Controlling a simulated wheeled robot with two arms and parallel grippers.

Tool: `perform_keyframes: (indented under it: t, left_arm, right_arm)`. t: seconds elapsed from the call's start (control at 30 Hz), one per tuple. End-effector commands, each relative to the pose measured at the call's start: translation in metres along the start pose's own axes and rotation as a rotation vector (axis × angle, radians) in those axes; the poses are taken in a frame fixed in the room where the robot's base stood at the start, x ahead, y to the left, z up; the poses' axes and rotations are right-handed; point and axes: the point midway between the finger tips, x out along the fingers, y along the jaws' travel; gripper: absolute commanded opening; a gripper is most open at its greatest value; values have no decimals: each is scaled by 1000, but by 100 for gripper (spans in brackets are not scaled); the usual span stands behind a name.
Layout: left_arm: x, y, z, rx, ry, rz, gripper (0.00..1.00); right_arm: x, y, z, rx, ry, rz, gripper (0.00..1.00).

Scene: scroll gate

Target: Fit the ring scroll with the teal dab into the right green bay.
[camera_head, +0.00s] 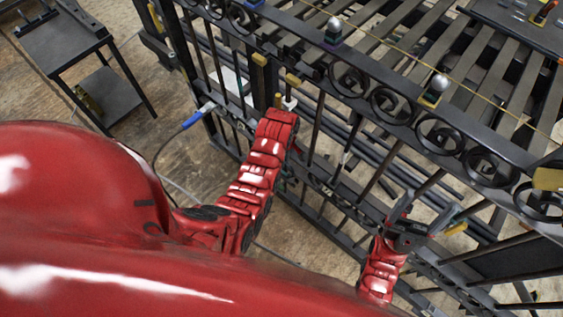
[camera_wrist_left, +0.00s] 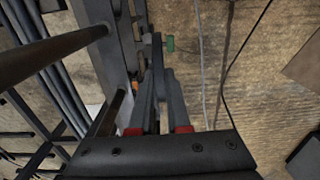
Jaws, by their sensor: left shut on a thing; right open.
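My left gripper (camera_head: 287,104) is at the dark gate (camera_head: 310,185), its fingers mostly hidden by my wrist in the head view. In the left wrist view its fingers (camera_wrist_left: 156,42) are shut on a small piece with a green end (camera_wrist_left: 170,44), close beside the gate's dark rail. I cannot tell whether this is the ring scroll with the teal dab. My right gripper (camera_head: 418,222) is open and empty, near the gate's lower bars. Ring scrolls (camera_head: 437,132) line the gate's upper band. I cannot make out the right green bay.
A slatted dark bench (camera_head: 470,55) lies behind the scroll band, with two small ball-topped pieces (camera_head: 333,32) (camera_head: 435,90) near its front. A dark side table (camera_head: 65,45) stands at the far left. A blue-ended cable (camera_head: 198,116) hangs left of my left arm.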

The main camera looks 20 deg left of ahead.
Motion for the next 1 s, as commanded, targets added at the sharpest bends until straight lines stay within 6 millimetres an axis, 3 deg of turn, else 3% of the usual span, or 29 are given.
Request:
perform_keyframes:
  t: [0.57, 1.0]
  left_arm:
    - [29, 27, 0, 0, 0, 1, 0]
    - [58, 26, 0, 0, 0, 0, 0]
  right_arm:
    - [-31, -2, 5, 0, 0, 0, 80]
    - [-48, -2, 8, 0, 0, 0, 80]
